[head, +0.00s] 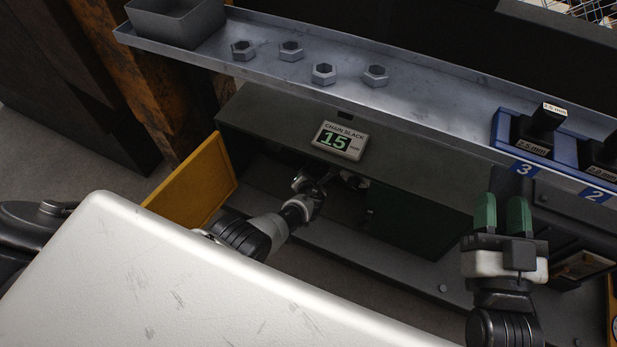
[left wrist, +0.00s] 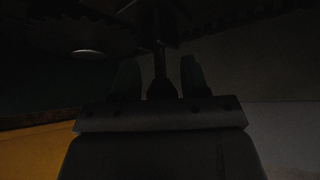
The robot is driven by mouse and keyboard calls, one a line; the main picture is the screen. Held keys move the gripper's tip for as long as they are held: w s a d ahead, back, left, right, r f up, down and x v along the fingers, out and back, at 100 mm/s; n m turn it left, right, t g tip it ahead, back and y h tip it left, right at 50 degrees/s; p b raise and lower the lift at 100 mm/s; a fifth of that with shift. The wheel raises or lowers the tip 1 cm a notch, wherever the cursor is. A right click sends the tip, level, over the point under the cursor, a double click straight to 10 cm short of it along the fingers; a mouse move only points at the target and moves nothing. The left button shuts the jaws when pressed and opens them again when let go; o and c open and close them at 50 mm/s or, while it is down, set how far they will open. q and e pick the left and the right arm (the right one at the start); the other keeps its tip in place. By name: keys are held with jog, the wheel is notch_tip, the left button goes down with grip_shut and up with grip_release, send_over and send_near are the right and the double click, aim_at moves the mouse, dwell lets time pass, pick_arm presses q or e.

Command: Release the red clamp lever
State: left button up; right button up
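My left arm reaches into a dark opening under the machine's top cover in the head view, and its gripper is mostly hidden there. In the dim left wrist view the left gripper (left wrist: 160,78) has its fingers apart. A dark rod with a thicker end (left wrist: 160,88) stands between them, with a gap on each side. No red shows on it, so I cannot tell whether it is the clamp lever. My right gripper (head: 502,215) has green fingers, apart and empty, in front of the machine at right. A display (head: 342,141) on the cover reads "CHAIN SLACK 15".
A yellow door (head: 195,182) stands open left of the opening. A shelf (head: 430,95) above holds several hex nuts, a grey bin (head: 177,20) and a blue rack (head: 508,130) at right. A toothed sprocket (left wrist: 75,38) shows faintly above left of the left gripper.

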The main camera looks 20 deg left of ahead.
pick_arm(q)
jog(key=shift+o, duration=1.1)
jog(key=shift+s, duration=0.1)
jog(key=shift+s+r+p, duration=0.15)
jog(key=shift+s+p, duration=0.05)
jog(key=shift+p, duration=0.1)
jog(key=shift+p+v, duration=0.85)
jog(key=shift+v, duration=0.05)
pick_arm(e)
jog(key=s+d+f+g+h+p, duration=0.1)
jog(key=s+f+g+h, duration=0.1)
jog(key=f+g, duration=0.3)
jog(key=s+d+f+g+h+p, duration=0.1)
jog(key=s+d+f+g, duration=0.1)
jog(key=f+g, duration=0.25)
pick_arm(q)
jog(key=p+v, duration=0.4)
jog(key=v, duration=0.4)
jog(key=shift+s+d, duration=0.2)
pick_arm(e)
jog(key=s+d+f+g+h, duration=0.1)
jog(key=s+d+f+g, duration=0.2)
jog(key=s+g, duration=0.4)
jog(key=shift+s+f+m+h, duration=0.2)
jog(key=shift+s+m+h, duration=0.2)
jog(key=shift+s, duration=0.35)
